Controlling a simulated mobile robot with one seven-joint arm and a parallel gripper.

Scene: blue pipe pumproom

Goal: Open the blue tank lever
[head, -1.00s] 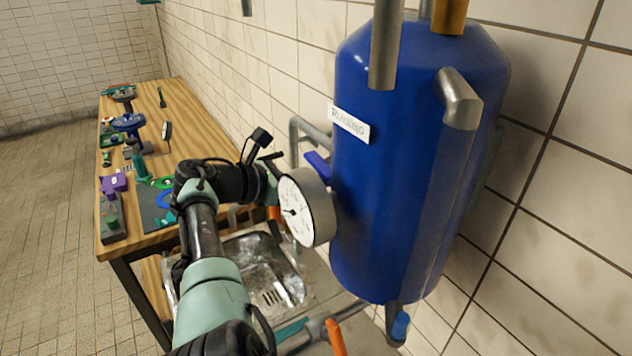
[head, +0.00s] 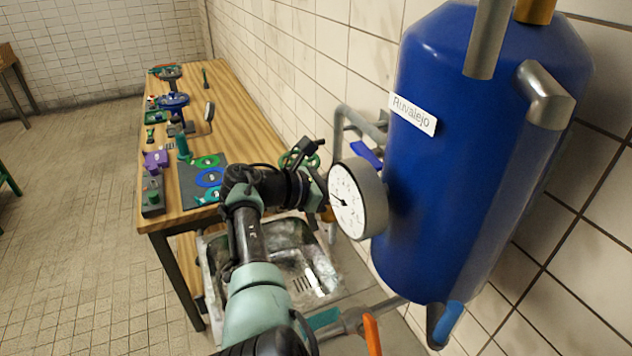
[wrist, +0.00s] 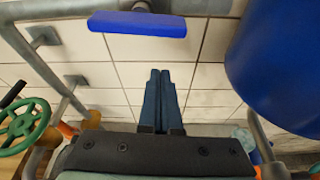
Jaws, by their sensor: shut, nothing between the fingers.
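The blue tank (head: 460,150) hangs on the tiled wall at the right. A blue lever (head: 366,155) sticks out at its left, above the round gauge. In the wrist view the blue lever (wrist: 137,23) lies across the top as a flat bar on a grey pipe, ahead of my fingers and apart from them. My gripper (wrist: 158,75) is shut and empty, with the fingertips pointing toward the wall. In the head view the fingertips are hidden behind the gauge. Another blue handle (head: 447,322) is under the tank.
The gauge (head: 357,198) stands close beside my wrist. Grey pipes (wrist: 45,58) run along the wall, with a green valve wheel (wrist: 22,128) at the left. A metal sink (head: 225,265) is below, and a wooden workbench (head: 240,125) with several parts is left.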

